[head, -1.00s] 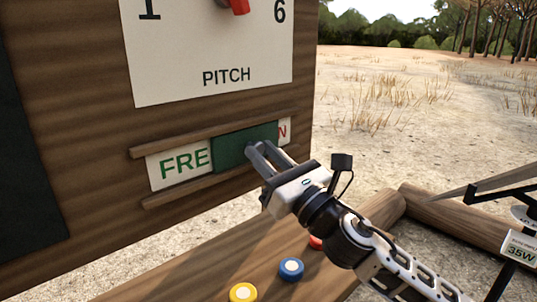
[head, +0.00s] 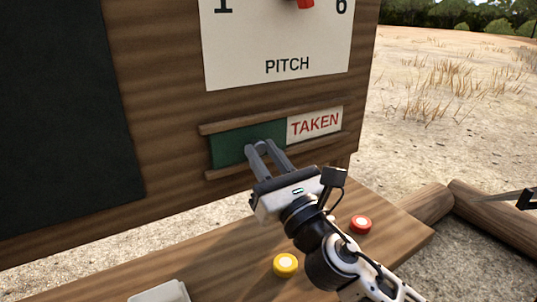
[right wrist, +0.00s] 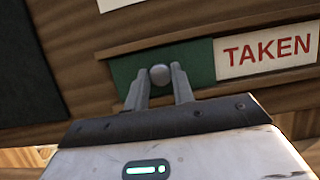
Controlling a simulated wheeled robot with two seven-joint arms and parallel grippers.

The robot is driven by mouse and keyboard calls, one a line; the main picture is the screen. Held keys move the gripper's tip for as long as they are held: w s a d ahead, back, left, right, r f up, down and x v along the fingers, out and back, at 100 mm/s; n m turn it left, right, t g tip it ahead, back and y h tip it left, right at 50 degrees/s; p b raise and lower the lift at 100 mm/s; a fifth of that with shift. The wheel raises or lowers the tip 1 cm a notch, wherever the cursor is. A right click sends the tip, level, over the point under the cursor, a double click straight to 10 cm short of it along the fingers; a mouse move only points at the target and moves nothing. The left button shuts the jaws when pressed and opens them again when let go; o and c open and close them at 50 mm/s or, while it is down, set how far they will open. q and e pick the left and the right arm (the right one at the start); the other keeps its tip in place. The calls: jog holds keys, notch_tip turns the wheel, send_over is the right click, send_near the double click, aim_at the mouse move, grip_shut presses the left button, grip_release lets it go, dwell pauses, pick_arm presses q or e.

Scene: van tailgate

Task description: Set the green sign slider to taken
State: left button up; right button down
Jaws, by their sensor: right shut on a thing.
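The green sign slider (head: 230,146) sits between two wooden rails on the board, at the left end of its track. The word TAKEN (head: 315,123) shows in red on the white plate to its right; the left part of the plate is covered by the slider. My right gripper (head: 260,148) is at the slider's front. In the right wrist view its fingers (right wrist: 159,84) are shut on the slider's round grey knob (right wrist: 160,74), and the green slider (right wrist: 200,62) lies behind them.
A white PITCH card (head: 285,66) with a red pointer hangs above the track. A dark panel (head: 60,110) is on the left. Below, a wooden ledge holds a yellow button (head: 286,264), a red button (head: 361,224) and a pale box (head: 160,292). Logs (head: 490,215) lie at right.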

jog(key=c, duration=1.2)
grip_release()
jog(key=shift+s+a, duration=0.15)
jog(key=shift+a, duration=0.1)
jog(key=shift+d+f, duration=0.1)
jog(key=shift+s+d+f, duration=0.15)
jog(key=shift+s, duration=0.1)
pick_arm(q)
jog(key=b, duration=0.2)
jog(key=f+b, duration=0.1)
jog(key=b, duration=0.2)
jog(key=shift+w+d+f+n+t, duration=0.2)
jog(key=shift+d+n+t, duration=0.1)
jog(key=shift+d, duration=0.05)
pick_arm(e)
jog(key=v, duration=1.5)
jog(key=shift+s+d, duration=0.1)
jog(key=shift+d, duration=0.05)
pick_arm(q)
jog(key=shift+s, duration=0.1)
